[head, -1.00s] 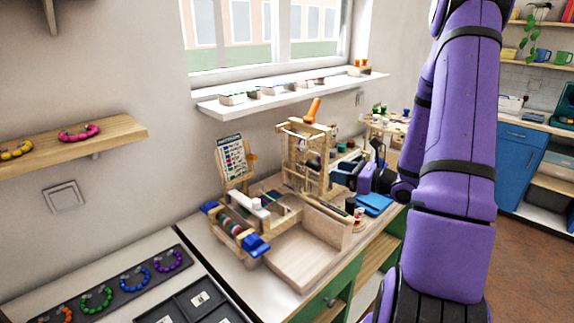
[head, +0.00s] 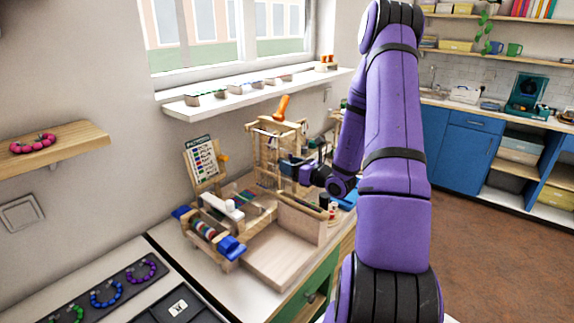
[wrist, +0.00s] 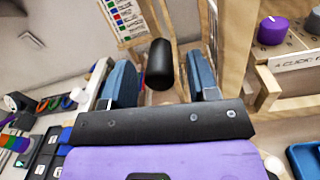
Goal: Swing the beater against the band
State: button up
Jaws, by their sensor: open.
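My gripper (wrist: 160,78) is open in the wrist view, its blue-grey fingers either side of a black cylindrical handle (wrist: 159,64). I cannot tell whether they touch it. This handle appears to be the beater's; the rest of it is hidden. In the head view my gripper (head: 291,166) is at the right side of an upright wooden frame (head: 270,155) with an orange lever on top. Multicoloured striped threads (head: 246,198), seemingly the band, lie left of the frame. A roller with coloured stripes (head: 205,229) sits between blue knobs.
A pale wooden tray (head: 270,262) lies in front of the loom. A pattern card (head: 201,160) stands behind it. A white windowsill (head: 255,92) with small items runs above. The wrist view shows a purple knob (wrist: 272,30) at the right.

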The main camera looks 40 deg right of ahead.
jog(key=shift+w+a, duration=0.15)
jog(key=shift+w, duration=0.65)
jog(key=shift+c, duration=0.2)
grip_shut()
jog(key=shift+s+a+r+m, duration=0.1)
jog(key=shift+a+r+m, duration=0.05)
jog(key=shift+a+m, duration=0.8)
jog(key=shift+s+a+r+m, duration=0.1)
jog(key=shift+a+m, duration=0.45)
jog(key=shift+m, duration=0.7)
